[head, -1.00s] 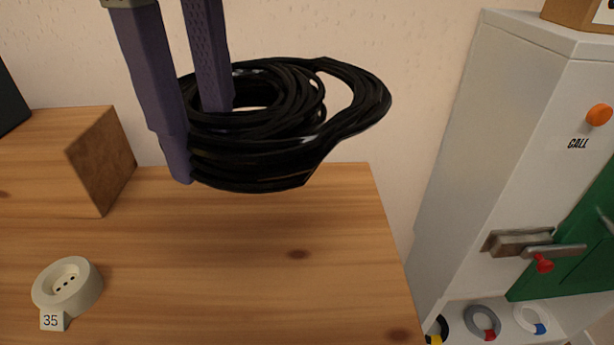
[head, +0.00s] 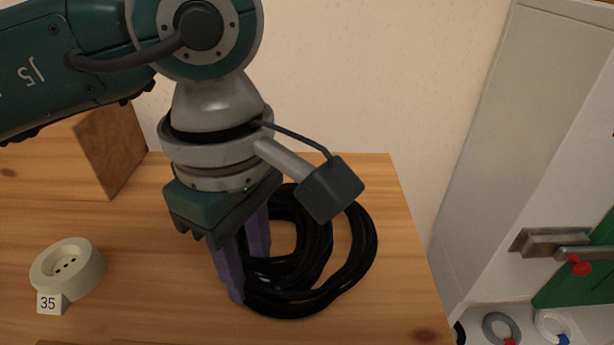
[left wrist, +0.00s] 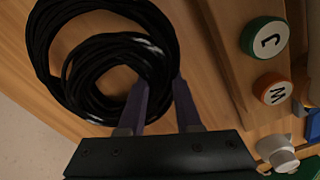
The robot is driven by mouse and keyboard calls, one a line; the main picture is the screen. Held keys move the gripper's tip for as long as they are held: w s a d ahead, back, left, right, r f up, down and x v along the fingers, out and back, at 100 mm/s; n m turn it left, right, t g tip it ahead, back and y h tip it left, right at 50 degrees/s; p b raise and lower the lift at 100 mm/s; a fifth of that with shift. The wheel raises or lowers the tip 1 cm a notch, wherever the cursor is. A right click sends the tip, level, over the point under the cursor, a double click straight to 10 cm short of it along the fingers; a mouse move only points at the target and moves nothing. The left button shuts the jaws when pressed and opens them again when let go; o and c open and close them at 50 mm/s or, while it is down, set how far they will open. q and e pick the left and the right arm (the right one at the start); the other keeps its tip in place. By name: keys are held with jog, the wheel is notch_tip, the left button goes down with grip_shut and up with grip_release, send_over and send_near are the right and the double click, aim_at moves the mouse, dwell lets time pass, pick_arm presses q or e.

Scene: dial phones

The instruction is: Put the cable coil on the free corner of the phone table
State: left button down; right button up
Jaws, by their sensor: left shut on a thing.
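The black cable coil (head: 364,245) is at the right back corner of the wooden phone table (head: 165,285), low over or on the top; I cannot tell if it touches. My left gripper (head: 248,278) points down with its purple fingers shut on the left side of the coil. In the left wrist view the coil (left wrist: 48,40) shows as wide loops, with my left gripper (left wrist: 160,88) across its rim. My left wrist hides part of the coil in the head view. My right gripper is not in view.
A round cream socket (head: 68,268) tagged 35 stands at the table's left. A white cabinet (head: 490,150) stands beyond the table's right edge. The left wrist view shows round pieces marked J (left wrist: 265,38) and W (left wrist: 272,88).

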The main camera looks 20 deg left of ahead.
pick_arm(q)
jog(key=shift+w, duration=0.1)
jog(key=shift+f, duration=0.2)
jog(key=c, duration=0.6)
grip_release()
jog(key=shift+r, duration=0.1)
jog(key=shift+r, duration=0.15)
notch_tip(320, 180, up, 12)
jog(key=p, duration=0.1)
jog(key=shift+p, duration=0.4)
